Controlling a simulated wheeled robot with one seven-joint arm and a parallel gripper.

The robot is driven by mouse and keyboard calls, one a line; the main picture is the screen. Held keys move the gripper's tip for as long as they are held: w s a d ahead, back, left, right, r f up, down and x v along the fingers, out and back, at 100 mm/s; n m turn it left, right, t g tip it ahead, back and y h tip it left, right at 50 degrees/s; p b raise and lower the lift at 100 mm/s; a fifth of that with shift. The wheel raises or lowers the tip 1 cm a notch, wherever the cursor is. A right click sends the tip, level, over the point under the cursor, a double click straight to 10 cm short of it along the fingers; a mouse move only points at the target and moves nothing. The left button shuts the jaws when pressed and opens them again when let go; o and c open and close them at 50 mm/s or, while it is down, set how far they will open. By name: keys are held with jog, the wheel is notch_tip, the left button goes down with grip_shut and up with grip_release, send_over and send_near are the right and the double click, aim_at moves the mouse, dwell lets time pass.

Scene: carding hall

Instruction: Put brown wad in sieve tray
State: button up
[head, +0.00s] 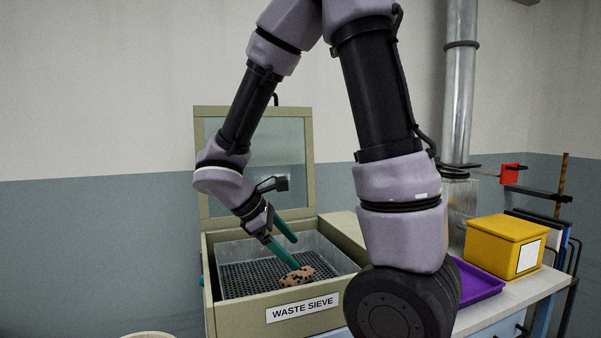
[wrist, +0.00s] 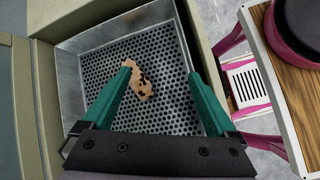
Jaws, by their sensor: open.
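The brown wad (head: 297,275), tan with dark specks, lies on the perforated floor of the sieve tray (head: 240,277), inside the box labelled WASTE SIEVE. In the wrist view the wad (wrist: 142,84) is near the middle of the tray (wrist: 165,118), with bare mesh around it. My gripper (head: 294,251) has green fingers and reaches down into the box. In the wrist view my gripper (wrist: 159,77) is open, its left fingertip close beside the wad and its right fingertip well apart. I cannot tell whether the left finger touches the wad.
The box's glazed lid (head: 253,112) stands raised behind the tray. To the right on the bench are a purple tray (head: 478,283) and a yellow box (head: 506,246). A metal duct (head: 459,90) rises behind them. My arm hides part of the bench.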

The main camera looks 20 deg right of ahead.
jog(key=s+r+m+t+y, duration=0.2)
jog(key=r+m+y, duration=0.3)
jog(key=r+m, duration=0.3)
jog(key=s+d+r+m+t+y, duration=0.1)
jog(key=s+r+m+t+y, duration=0.2)
jog(key=r+m, duration=0.6)
jog(key=shift+r+t+y, duration=0.7)
jog(key=shift+t+y, duration=0.2)
jog(key=shift+t, duration=0.1)
